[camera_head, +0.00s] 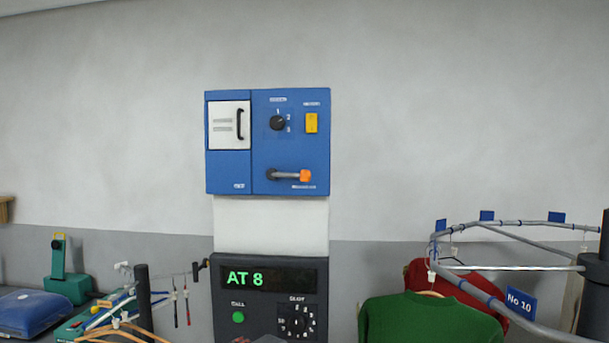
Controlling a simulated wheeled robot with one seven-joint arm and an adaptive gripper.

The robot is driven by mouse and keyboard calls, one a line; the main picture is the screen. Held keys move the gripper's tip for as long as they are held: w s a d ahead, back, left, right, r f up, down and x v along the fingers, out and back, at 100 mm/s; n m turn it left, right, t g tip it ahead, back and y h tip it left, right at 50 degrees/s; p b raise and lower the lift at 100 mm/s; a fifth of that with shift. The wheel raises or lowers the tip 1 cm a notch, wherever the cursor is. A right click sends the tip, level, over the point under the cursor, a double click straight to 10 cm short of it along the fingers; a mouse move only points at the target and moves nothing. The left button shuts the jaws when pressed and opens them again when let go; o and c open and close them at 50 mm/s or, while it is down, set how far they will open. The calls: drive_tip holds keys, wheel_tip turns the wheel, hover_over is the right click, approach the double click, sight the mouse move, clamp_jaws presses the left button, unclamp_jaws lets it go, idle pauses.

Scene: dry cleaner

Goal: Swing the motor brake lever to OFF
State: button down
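The blue control panel (230,171) is mounted on the wall in the middle of the head view. Near its lower right is a lever (288,175) with a grey arm and an orange end knob. The lever lies about level, pivoting at a dark hub on its left, with the orange knob to the right. Small labels sit near it, one just below the knob, too small to read. My gripper is not in view.
The panel also carries a black rotary knob (278,122), a yellow switch (311,123) and a white door (228,126) with a dark handle. Below is a dark unit (264,259) reading "AT 8". A garment rail (500,306) with green and red clothes stands right.

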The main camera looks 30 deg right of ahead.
sight(288, 175)
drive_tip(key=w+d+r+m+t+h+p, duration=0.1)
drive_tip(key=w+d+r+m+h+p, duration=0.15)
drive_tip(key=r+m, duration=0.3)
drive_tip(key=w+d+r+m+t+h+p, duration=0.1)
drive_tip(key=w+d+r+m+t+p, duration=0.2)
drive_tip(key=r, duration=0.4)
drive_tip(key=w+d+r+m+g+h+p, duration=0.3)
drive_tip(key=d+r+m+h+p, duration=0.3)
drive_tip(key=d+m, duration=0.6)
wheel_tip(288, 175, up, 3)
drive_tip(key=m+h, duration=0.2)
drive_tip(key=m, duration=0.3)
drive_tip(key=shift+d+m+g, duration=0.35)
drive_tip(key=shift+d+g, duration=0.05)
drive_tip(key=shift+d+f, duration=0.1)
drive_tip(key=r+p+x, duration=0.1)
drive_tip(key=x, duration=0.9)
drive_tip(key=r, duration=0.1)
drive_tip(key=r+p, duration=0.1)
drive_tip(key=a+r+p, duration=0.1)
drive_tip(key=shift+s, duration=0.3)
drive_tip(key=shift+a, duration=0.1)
